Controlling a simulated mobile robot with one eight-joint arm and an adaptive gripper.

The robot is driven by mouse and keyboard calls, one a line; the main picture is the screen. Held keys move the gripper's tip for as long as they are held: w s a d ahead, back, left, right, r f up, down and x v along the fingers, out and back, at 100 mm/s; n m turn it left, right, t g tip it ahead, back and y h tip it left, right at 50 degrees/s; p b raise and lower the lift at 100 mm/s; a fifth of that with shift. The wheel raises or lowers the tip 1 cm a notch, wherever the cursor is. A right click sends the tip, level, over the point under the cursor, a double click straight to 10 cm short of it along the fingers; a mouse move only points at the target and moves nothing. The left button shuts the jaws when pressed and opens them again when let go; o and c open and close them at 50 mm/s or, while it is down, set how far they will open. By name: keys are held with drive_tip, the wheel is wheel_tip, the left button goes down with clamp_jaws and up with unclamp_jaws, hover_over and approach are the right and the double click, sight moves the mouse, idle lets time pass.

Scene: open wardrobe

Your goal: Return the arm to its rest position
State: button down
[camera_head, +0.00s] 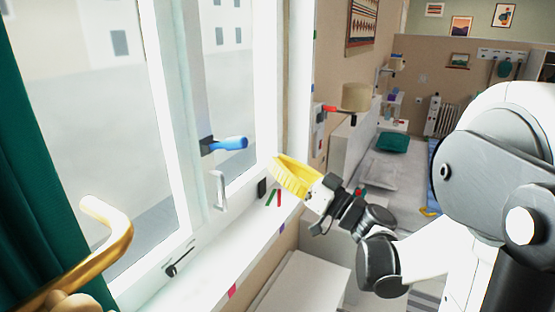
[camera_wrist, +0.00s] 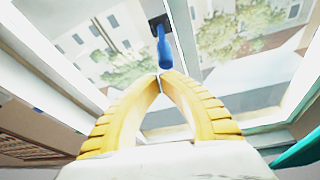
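My gripper (camera_head: 279,160) has yellow ribbed fingers and is in front of the window, over the sill. In the wrist view its fingertips (camera_wrist: 161,75) meet, with nothing seen between them. A blue window handle (camera_head: 230,143) on a dark mount is on the window frame, left of the fingertips and apart from them. In the wrist view the blue handle (camera_wrist: 164,48) shows just beyond the fingertips. My arm extends from the right of the head view.
A white window sill (camera_head: 215,265) runs below the gripper, with small green and red items on it. A white hook-shaped handle (camera_head: 219,190) is on the frame. A green curtain (camera_head: 35,170) and a gold curved handle (camera_head: 112,232) are at left. A bed and shelves stand behind.

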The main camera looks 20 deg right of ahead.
drive_tip(key=s+a+f+g+h+b, duration=0.1)
drive_tip(key=s+a+f+g, duration=0.3)
drive_tip(key=a, duration=0.3)
drive_tip(key=s+a+f+g+h+b, duration=0.1)
drive_tip(key=s+a+f+g, duration=0.1)
drive_tip(key=a+f+g, duration=0.35)
drive_tip(key=s+d+f+m+g+h+b, duration=0.1)
drive_tip(key=s+d+f+h, duration=0.4)
drive_tip(key=s, duration=0.8)
wheel_tip(320, 180, down, 6)
drive_tip(key=m+g+h, duration=0.1)
drive_tip(key=m+h, duration=0.1)
drive_tip(key=h, duration=0.1)
drive_tip(key=shift+s+r+m+h, duration=0.25)
drive_tip(key=shift+s+m+h, duration=0.05)
drive_tip(key=shift+s+m, duration=0.1)
